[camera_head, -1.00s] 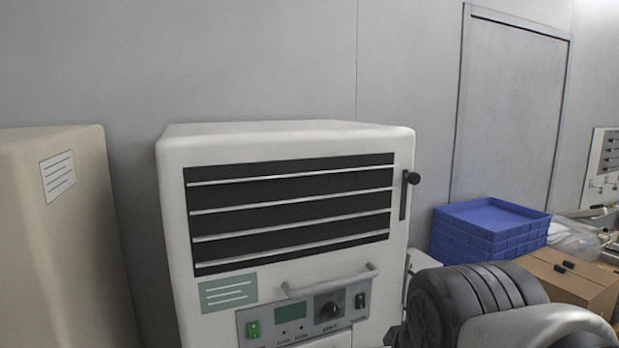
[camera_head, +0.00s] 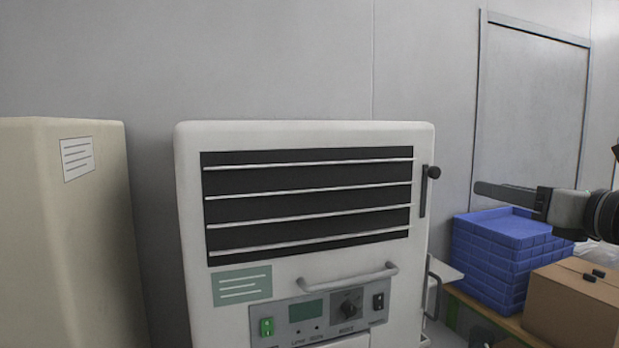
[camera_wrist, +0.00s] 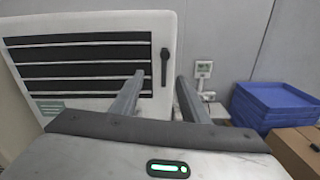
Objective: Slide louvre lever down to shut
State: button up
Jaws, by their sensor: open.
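The louvre lever (camera_head: 433,172) is a black knob at the top of a dark vertical slot (camera_head: 423,196) on the right of the white machine's front. The louvre (camera_head: 308,205) beside it has several thin, pale slats with dark gaps between them. My gripper (camera_head: 478,188) reaches in from the right in the head view, to the right of the lever and apart from it. In the wrist view the lever (camera_wrist: 165,54) shows beyond and between the open, empty fingers of my gripper (camera_wrist: 161,80).
A handle (camera_head: 350,281) and a control panel (camera_head: 325,316) sit below the louvre. Blue crates (camera_head: 505,250) and a cardboard box (camera_head: 575,305) stand at the right. A beige cabinet (camera_head: 70,240) stands at the left. A grey wall is behind.

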aim_at(437, 173)
jog(key=x, duration=0.5)
jog(key=d+p+x, duration=0.1)
jog(key=x, duration=1.1)
jog(key=shift+w+d+r, duration=0.15)
jog(key=shift+w+r, duration=0.15)
jog(key=shift+r, duration=0.1)
grip_shut()
